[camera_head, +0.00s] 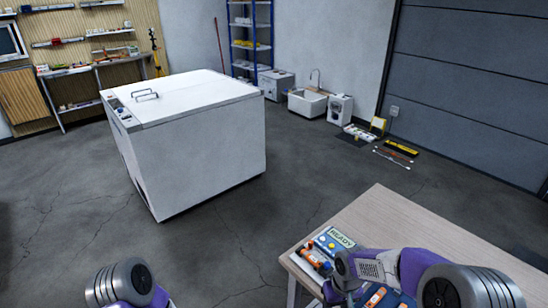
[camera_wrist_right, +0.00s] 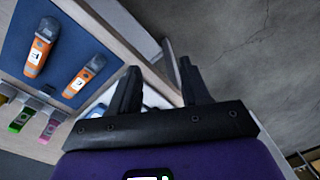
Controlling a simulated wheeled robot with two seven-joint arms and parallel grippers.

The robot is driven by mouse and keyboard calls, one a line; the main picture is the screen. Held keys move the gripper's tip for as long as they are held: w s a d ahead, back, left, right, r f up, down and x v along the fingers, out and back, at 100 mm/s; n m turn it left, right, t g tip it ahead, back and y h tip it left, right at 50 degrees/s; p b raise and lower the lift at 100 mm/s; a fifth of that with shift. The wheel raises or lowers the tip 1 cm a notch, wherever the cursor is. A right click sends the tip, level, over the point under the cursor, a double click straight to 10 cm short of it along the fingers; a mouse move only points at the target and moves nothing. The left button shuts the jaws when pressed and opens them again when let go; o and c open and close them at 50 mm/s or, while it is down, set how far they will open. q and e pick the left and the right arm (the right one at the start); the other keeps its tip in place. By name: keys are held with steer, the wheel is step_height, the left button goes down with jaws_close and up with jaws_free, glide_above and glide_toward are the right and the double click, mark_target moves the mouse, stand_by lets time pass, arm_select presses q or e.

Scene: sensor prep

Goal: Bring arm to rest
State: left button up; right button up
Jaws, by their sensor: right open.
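My right arm (camera_head: 405,270) is bent over the near left part of the wooden table (camera_head: 430,235) in the head view. My right gripper (camera_wrist_right: 157,88) shows in the right wrist view with its two black fingers apart and nothing seen between them. The gap lies over the table edge, with grey floor beyond. Part of my left arm (camera_head: 125,284) shows at the bottom left of the head view, above the floor; its gripper is out of the picture.
Orange handheld devices (camera_wrist_right: 40,47) lie on a blue panel (camera_wrist_right: 70,35) left of the right gripper. A large white chest (camera_head: 200,145) stands beyond open floor (camera_head: 240,240).

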steer(key=s+a+f+m+y, duration=0.1)
steer(key=s+a+f, duration=0.3)
steer(key=f, duration=0.6)
steer(key=s+a+f+m+y, duration=0.2)
steer(key=s+a+f+m, duration=0.1)
steer(key=s+f, duration=0.6)
steer(key=shift+a+f+m+t+y, duration=0.3)
steer(key=shift+a+f+m, duration=0.05)
steer(key=shift+m, duration=0.05)
